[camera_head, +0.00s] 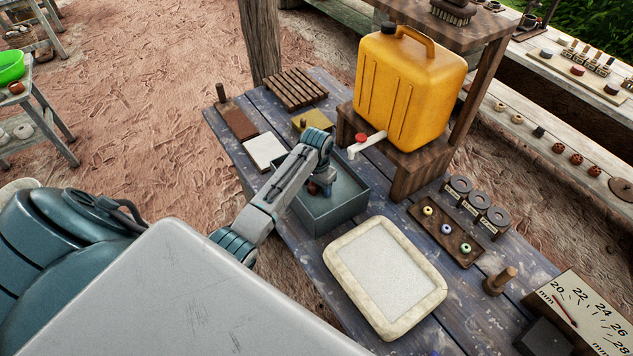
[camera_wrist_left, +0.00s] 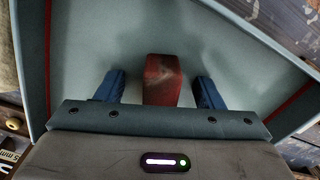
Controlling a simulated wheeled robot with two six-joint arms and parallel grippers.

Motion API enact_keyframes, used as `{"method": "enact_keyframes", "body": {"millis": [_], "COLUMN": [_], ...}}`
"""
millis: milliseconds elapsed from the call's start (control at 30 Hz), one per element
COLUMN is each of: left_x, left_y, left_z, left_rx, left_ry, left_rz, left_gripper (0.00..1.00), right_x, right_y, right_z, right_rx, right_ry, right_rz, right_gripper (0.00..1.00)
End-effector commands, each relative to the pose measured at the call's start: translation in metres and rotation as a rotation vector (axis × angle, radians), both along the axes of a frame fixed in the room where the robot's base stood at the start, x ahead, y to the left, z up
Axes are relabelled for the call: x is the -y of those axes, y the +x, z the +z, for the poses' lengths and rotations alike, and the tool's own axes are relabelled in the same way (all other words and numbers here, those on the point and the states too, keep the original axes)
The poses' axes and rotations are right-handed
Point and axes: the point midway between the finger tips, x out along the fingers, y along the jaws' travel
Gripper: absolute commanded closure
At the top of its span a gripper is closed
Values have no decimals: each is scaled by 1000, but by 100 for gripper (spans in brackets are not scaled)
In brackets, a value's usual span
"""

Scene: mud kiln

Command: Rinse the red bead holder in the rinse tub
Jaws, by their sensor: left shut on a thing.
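The rinse tub (camera_head: 318,222) is a grey-green open box on the blue plank table, below the yellow container's tap. My left gripper (camera_head: 322,182) reaches down into the tub and is shut on the red bead holder. In the left wrist view the red bead holder (camera_wrist_left: 162,80) shows as a worn red block between the two blue fingers of the left gripper (camera_wrist_left: 160,92). The tub's pale inside (camera_wrist_left: 240,45) surrounds it. My own arm hides much of the holder in the head view. My right gripper is not in view.
A yellow jerrycan (camera_head: 408,90) with a white, red-topped tap (camera_head: 366,145) stands on a wooden stand behind the tub. A cream-rimmed tray (camera_head: 342,243) lies in front. A bead board (camera_head: 425,228) is to the right. A slatted rack (camera_head: 297,90) is at the back left.

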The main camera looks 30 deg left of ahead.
Motion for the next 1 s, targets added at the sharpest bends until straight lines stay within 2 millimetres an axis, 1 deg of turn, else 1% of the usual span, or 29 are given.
{"method": "enact_keyframes", "body": {"millis": [500,1000], "left_x": [0,0], "left_y": [0,0], "left_z": [7,6], "left_rx": [1,1], "left_ry": [0,0], "left_rz": [0,0], "left_gripper": [72,72], "right_x": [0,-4], "right_y": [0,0], "right_z": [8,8], "right_rx": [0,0], "right_ry": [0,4], "right_rz": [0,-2], "right_gripper": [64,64]}}
